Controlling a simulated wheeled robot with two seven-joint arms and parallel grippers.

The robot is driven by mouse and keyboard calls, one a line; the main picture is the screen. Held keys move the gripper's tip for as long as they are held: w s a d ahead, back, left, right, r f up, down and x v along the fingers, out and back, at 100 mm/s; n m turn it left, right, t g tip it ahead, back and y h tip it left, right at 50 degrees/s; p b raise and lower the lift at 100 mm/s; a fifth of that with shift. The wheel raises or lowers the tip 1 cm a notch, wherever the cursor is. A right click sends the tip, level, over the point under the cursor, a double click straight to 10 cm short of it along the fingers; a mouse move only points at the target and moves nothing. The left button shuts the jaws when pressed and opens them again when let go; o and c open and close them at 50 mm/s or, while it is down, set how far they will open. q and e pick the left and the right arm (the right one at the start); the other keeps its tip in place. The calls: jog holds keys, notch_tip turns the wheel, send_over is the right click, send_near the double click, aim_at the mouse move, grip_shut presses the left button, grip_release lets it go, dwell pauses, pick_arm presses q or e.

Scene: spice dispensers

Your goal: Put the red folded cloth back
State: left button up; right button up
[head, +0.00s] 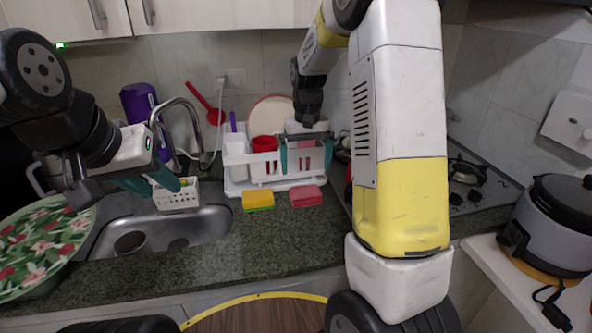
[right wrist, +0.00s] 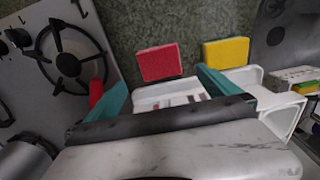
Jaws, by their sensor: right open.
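The red folded cloth (head: 307,196) lies flat on the dark counter in front of the white dish rack (head: 240,186), right of a yellow sponge (head: 258,200). The cloth also shows in the right wrist view (right wrist: 160,62), beyond the fingertips. My right gripper (head: 306,160) is open and empty at the right part of the rack, its teal fingers apart, behind the cloth in the head view. In the right wrist view its fingers (right wrist: 165,86) point towards the counter. My left gripper (head: 150,182) appears open beside the white basket (head: 178,198), with no cloth in it.
The sink (head: 205,228) and a floral plate (head: 45,240) are at left. A faucet (head: 160,112) stands behind the sink. The stove (head: 480,195) is right of my right arm, and a cooker (head: 550,225) stands further right. A red cup (head: 264,144) sits in the rack.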

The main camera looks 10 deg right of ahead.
jog(key=s+r+t+y, duration=0.2)
jog(key=s+r+t, duration=0.1)
jog(key=s+r, duration=0.75)
jog(key=s+a+r+t, duration=0.2)
jog(key=s+r+t, duration=0.1)
jog(key=s, duration=1)
jog(key=shift+s, duration=0.35)
jog(key=shift+a+r, duration=0.1)
jog(key=shift+r, duration=0.05)
